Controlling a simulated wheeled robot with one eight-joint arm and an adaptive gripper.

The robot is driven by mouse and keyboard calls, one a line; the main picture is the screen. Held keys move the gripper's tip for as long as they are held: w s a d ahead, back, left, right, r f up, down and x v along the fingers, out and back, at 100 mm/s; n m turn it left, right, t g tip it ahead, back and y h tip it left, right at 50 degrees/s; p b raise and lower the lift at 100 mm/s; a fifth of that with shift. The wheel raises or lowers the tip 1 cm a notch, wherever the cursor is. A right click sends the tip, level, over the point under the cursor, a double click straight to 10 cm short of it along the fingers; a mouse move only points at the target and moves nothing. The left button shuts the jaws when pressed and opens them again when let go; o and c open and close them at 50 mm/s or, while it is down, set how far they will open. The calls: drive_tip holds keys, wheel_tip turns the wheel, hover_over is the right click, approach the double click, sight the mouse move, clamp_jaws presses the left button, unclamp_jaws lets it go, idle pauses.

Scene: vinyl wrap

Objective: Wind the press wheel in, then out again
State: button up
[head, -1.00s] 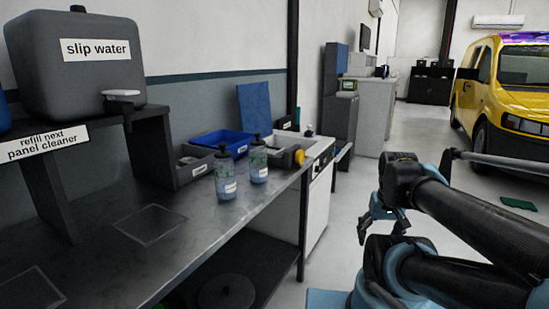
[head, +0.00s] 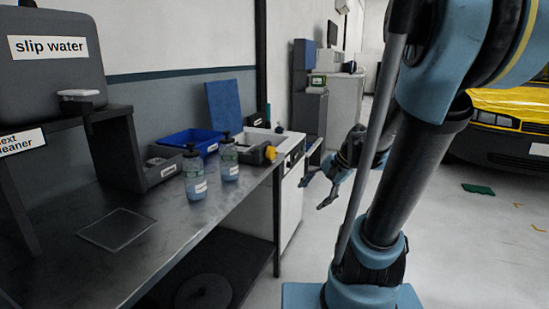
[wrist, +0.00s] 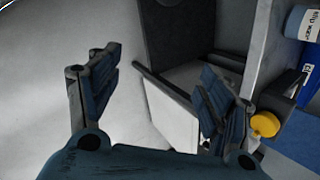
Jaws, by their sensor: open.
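A round yellow knob (head: 270,152) sits on a dark device at the far end of the steel bench; it also shows in the wrist view (wrist: 265,124), at the right. It is the only wheel-like part I see, and I cannot tell for sure that it is the press wheel. My gripper (head: 315,190) is open and empty, in the air to the right of the bench and apart from the knob. In the wrist view its two fingers (wrist: 160,92) are spread, with the knob outside them, beyond the right finger.
Two labelled bottles (head: 213,172) stand near the bench edge, close to the knob. A blue bin (head: 190,140) and a grey bin (head: 160,172) are behind them. A white cabinet (head: 291,205) stands beyond the bench end.

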drive_tip(key=w+a+r+m+t+y, duration=0.1)
drive_tip(key=w+m+y, duration=0.25)
drive_tip(key=w, duration=0.35)
drive_tip(key=w+a+r+m+y, duration=0.2)
drive_tip(key=w+m, duration=0.2)
drive_tip(key=w, duration=0.2)
drive_tip(key=m+t+y, duration=0.3)
drive_tip(key=m+y, duration=0.2)
drive_tip(key=m, duration=0.2)
approach(273, 155)
drive_tip(key=shift+n, duration=0.25)
drive_tip(key=x, duration=0.9)
drive_tip(key=shift+w+a, duration=0.15)
drive_tip(key=shift+w, duration=0.15)
drive_tip(key=c, duration=1)
